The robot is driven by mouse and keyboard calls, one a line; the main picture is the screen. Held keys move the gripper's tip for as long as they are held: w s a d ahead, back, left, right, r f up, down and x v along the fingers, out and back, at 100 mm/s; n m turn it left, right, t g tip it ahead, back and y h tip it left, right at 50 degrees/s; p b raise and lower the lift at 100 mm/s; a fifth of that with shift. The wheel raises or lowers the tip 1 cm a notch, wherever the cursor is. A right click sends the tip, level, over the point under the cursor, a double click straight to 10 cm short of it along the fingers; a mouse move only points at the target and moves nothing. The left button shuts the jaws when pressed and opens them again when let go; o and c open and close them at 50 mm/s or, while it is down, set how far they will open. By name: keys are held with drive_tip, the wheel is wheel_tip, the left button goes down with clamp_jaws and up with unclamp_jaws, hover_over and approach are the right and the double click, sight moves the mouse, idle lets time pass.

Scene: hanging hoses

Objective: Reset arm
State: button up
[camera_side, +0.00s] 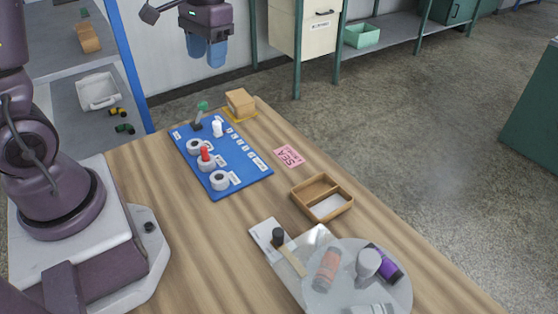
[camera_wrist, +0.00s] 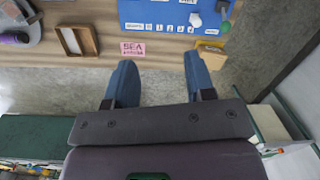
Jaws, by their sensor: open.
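My gripper (camera_side: 207,50) hangs high above the far end of the wooden table in the side view, with blue fingers pointing down. In the wrist view its two blue fingers (camera_wrist: 155,82) stand well apart with nothing between them. The gripper is open and empty, clear of everything on the table.
A blue board (camera_side: 228,170) carries white rings, a red piece and a green-topped lever. A cardboard box (camera_side: 240,102), a pink card (camera_side: 289,157), a divided wooden tray (camera_side: 339,212) and a round clear tray (camera_side: 400,297) with bottles share the table. Air around the gripper is free.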

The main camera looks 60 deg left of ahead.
drive_tip(key=s+d+r+m+t, duration=0.3)
drive_tip(key=s+d+r+t, duration=0.3)
drive_tip(key=s+d, duration=0.5)
wheel_tip(320, 180, up, 2)
drive_tip(key=shift+s+d+r+t, duration=0.1)
drive_tip(key=shift+s+d+t, duration=0.2)
drive_tip(key=shift+s, duration=0.15)
idle(1.1)
